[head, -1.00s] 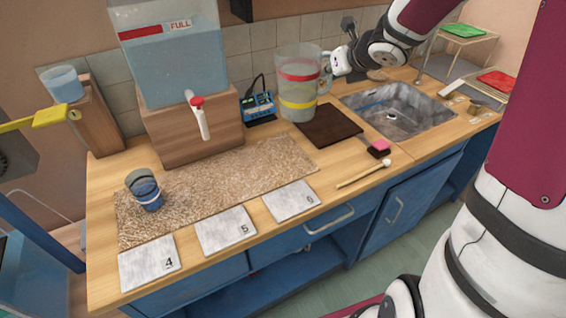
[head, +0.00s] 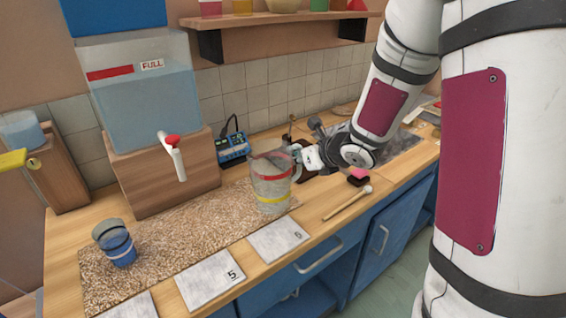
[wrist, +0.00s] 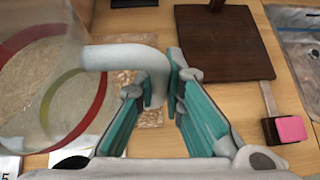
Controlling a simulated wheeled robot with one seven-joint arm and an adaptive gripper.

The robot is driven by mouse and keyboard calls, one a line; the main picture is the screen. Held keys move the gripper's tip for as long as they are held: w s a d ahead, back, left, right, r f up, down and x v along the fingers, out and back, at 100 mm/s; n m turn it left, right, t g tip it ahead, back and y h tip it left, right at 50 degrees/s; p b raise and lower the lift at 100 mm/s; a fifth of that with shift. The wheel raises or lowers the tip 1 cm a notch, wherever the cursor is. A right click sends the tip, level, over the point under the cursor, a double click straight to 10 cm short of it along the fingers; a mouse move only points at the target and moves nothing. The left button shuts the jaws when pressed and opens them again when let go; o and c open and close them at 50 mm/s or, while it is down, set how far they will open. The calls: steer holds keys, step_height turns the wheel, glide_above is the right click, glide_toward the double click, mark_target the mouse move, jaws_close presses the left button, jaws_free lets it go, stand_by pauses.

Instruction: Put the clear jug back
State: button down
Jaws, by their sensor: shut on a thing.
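The clear jug (head: 271,186) has a red band near the top and a yellow band lower down. In the wrist view the jug (wrist: 40,95) fills the left, and the teal fingers of my gripper (wrist: 172,88) close on the pale handle (wrist: 125,57).
A blue-banded cup (head: 116,243) stands on the mat's left part. A water tank (head: 145,105) with a red tap sits on a wooden block behind. A blue device (head: 232,148) is behind the jug. A dark board (wrist: 222,45) and a mallet (head: 347,203) lie to the right.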

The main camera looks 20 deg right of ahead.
steer(key=w+r+x, duration=0.1)
steer(key=x, duration=0.7)
steer(key=shift+w+f+p, duration=0.25)
steer(key=shift+p, duration=0.1)
steer(key=shift+d+f, duration=0.1)
steer(key=shift+d, duration=0.05)
steer(key=c, duration=1.7)
jaws_free()
